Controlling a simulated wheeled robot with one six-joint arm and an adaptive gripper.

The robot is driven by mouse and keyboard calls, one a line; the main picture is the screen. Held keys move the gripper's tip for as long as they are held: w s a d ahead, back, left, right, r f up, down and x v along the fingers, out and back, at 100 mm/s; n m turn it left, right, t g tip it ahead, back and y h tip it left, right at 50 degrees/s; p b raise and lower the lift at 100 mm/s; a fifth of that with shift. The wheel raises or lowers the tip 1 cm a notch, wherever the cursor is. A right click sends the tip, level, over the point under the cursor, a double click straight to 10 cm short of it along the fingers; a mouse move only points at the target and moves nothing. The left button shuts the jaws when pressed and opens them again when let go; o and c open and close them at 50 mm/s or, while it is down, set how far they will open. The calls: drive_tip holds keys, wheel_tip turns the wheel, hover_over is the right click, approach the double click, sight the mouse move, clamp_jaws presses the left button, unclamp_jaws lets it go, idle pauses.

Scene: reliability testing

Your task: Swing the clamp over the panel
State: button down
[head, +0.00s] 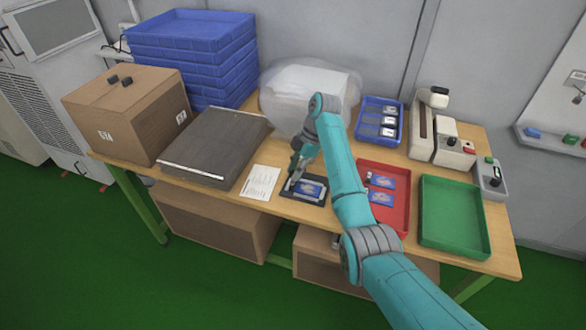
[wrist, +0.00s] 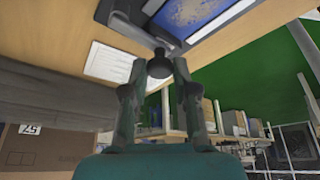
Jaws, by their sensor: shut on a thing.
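A blue panel (head: 310,189) lies in a dark fixture (head: 292,194) on the table, in front of my gripper (head: 295,172). In the wrist view the panel (wrist: 190,14) sits at the top with a pale frame around it. The clamp (wrist: 136,32) is a grey bar with a round black knob (wrist: 158,66). The bar runs beside the panel's near corner, over the fixture's edge, and not across the blue face. My gripper (wrist: 159,72) is shut on the knob, one finger on each side. In the head view the clamp is mostly hidden by the gripper.
A white sheet (head: 260,182) lies left of the fixture. A red tray (head: 398,222) with panels is close on its right, then a green tray (head: 455,240). A blue bin (head: 368,132) and a bagged white bundle (head: 290,95) stand behind.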

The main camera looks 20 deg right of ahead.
drive_tip(key=shift+s+d+f+n, duration=0.1)
drive_tip(key=shift+d+n, duration=0.1)
drive_tip(key=shift+n, duration=0.2)
drive_tip(key=c, duration=0.9)
unclamp_jaws()
drive_tip(key=shift+d+r, duration=0.15)
drive_tip(key=shift+r, duration=0.35)
drive_tip(key=shift+v, duration=1.2)
drive_tip(key=shift+w+d+f, duration=0.1)
drive_tip(key=shift+w+d, duration=0.25)
drive_tip(key=shift+d, duration=1.6)
drive_tip(key=shift+w+d+f, duration=0.1)
drive_tip(key=shift+w+d, duration=0.3)
drive_tip(key=shift+d, duration=1.55)
drive_tip(key=shift+w+d, duration=0.35)
drive_tip(key=shift+d, duration=1.6)
